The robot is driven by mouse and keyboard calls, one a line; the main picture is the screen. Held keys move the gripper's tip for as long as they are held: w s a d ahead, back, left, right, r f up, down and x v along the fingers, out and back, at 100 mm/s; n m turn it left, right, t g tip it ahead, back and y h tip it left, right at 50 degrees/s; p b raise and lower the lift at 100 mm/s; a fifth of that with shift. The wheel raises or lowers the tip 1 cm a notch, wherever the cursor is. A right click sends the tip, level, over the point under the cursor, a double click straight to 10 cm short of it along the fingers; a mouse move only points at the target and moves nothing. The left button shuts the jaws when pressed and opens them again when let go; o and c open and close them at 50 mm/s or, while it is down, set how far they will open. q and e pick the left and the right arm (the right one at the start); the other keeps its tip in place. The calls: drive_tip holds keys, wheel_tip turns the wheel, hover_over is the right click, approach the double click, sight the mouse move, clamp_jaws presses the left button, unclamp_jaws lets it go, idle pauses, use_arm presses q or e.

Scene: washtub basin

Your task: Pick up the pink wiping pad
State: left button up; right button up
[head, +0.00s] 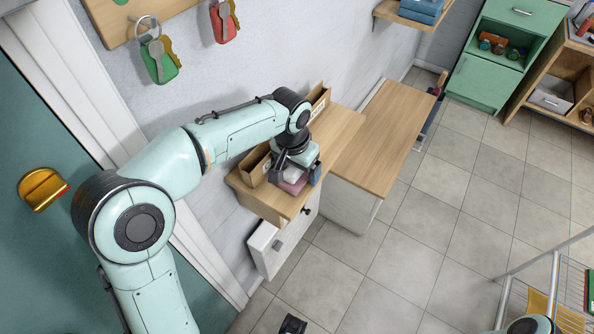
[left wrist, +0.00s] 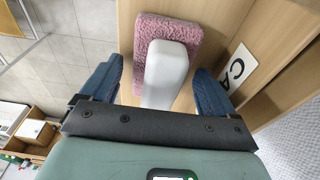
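The pink wiping pad (left wrist: 152,30) is fuzzy, with a white handle (left wrist: 165,72), and lies on a wooden surface. In the head view the pad (head: 293,185) is partly hidden under my left gripper (head: 297,172), at the front of a small wall shelf. In the left wrist view the left gripper (left wrist: 162,88) is open. Its blue fingers stand on either side of the white handle, with visible gaps, and the pad is ahead of them.
The small shelf (head: 258,203) bears wooden boxes (head: 254,165) near the wall. A label card (left wrist: 237,68) is right of the pad. A wooden-topped cabinet (head: 385,135) stands beyond the shelf. A wire rack (head: 548,282) is at lower right. The tiled floor between is mostly clear.

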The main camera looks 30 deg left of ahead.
use_arm(q)
drive_tip(key=c, duration=1)
drive_tip(key=shift+r, duration=0.2)
wheel_tip(320, 180, up, 20)
drive_tip(key=p, duration=0.5)
drive_tip(key=shift+f, duration=0.15)
drive_tip(key=o, duration=0.4)
drive_tip(key=shift+c, duration=0.9)
